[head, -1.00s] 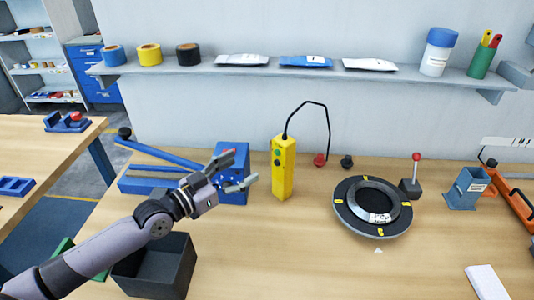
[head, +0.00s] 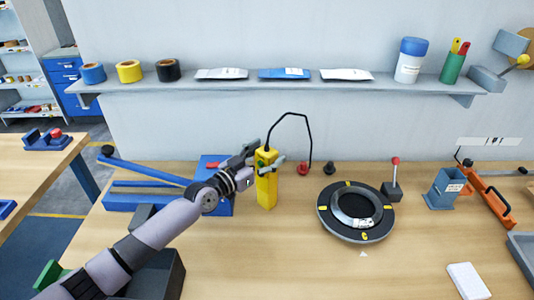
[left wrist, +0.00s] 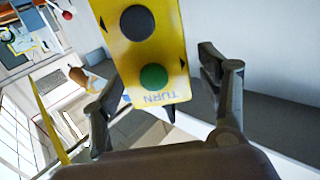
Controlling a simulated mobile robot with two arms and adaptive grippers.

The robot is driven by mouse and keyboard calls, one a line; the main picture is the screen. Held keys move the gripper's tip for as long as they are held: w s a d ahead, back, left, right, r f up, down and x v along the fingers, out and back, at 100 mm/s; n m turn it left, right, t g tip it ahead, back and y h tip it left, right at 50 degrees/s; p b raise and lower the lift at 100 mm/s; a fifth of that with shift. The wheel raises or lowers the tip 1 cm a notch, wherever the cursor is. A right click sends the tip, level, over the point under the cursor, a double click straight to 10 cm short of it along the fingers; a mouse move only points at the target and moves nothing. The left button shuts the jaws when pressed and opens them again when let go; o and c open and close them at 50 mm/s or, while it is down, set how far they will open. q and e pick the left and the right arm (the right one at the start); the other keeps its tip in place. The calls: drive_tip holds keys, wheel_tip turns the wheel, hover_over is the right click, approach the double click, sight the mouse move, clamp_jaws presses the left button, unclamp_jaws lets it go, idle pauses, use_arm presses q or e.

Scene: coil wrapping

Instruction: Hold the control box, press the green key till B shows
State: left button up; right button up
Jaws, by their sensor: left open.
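The yellow control box (head: 266,190) stands upright on the bench, with a black cable looping from its top. In the left wrist view its face (left wrist: 177,48) fills the upper middle, with a black key (left wrist: 138,22) and a green key (left wrist: 153,77) above upside-down "TURN" lettering. My left gripper (head: 265,157) is at the upper part of the box. In the left wrist view its open fingers (left wrist: 148,75) lie on either side of the box, with a gap at the right finger. A black round turntable (head: 328,222) has yellow marks and a white label too small to read. My right gripper is out of view.
A blue device (head: 215,205) with a long lever stands left of the box, behind my arm. A red knob (head: 303,168) and a black knob (head: 326,168) are behind. A red-topped lever (head: 394,178) and blue holder (head: 444,188) stand right. The front middle bench is clear.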

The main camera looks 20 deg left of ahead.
use_arm(q)
drive_tip(key=shift+w+d, duration=0.1)
drive_tip(key=shift+w, duration=0.1)
drive_tip(key=shift+c, duration=0.5)
drive_tip(key=c, duration=1.4)
drive_tip(key=shift+c, duration=0.2)
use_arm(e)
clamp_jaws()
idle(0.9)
use_arm(q)
drive_tip(key=o, duration=1.5)
